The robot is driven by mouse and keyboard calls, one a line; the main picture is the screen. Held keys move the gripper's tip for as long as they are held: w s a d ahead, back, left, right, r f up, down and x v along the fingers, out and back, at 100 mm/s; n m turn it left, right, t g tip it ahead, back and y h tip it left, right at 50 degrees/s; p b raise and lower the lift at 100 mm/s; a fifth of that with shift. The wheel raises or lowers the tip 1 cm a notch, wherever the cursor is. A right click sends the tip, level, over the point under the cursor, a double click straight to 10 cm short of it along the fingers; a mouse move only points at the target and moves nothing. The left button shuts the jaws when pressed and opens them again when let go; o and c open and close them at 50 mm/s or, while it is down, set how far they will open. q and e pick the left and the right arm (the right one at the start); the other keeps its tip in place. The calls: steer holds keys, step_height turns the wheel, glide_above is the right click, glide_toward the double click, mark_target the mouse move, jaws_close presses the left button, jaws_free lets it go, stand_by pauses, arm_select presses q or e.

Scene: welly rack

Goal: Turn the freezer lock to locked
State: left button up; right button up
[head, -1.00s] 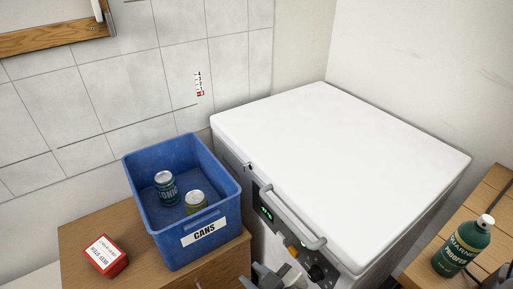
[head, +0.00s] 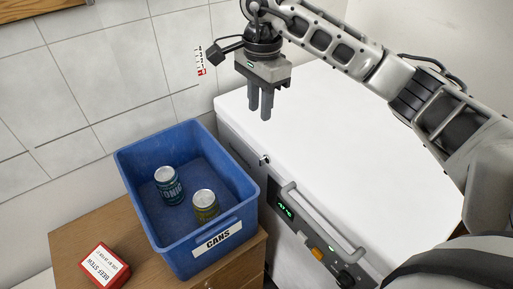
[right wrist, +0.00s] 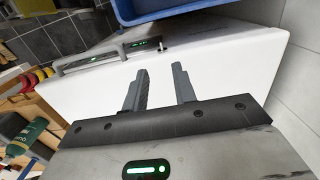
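The white chest freezer (head: 330,140) stands with its lid closed, and it also shows in the right wrist view (right wrist: 210,60). A small silver lock piece (head: 265,159) sticks out near the upper end of its grey front strip. It shows small in the right wrist view (right wrist: 160,46), and I cannot tell its turn position. My right gripper (head: 260,112) is above the lid's back left part, pointing down, apart from the lock. Its two fingers are apart and empty in the right wrist view (right wrist: 158,75). My left gripper is not in view.
A blue CANS crate (head: 185,250) with two cans stands on a wooden cabinet (head: 80,235) left of the freezer. A red beef stew box (head: 103,265) lies beside it. The freezer front has a handle (head: 318,218), an orange switch (head: 316,253) and a dark knob (head: 345,279).

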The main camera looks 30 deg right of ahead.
mark_target(264, 160)
steer(key=f, duration=0.5)
steer(key=f+p, duration=0.1)
steer(key=f, duration=0.4)
steer(key=f+p, duration=0.1)
steer(key=f, duration=0.4)
steer(key=shift+d+f, duration=0.25)
steer(key=shift+d, duration=0.05)
steer(key=shift+c, duration=0.4)
jaws_close()
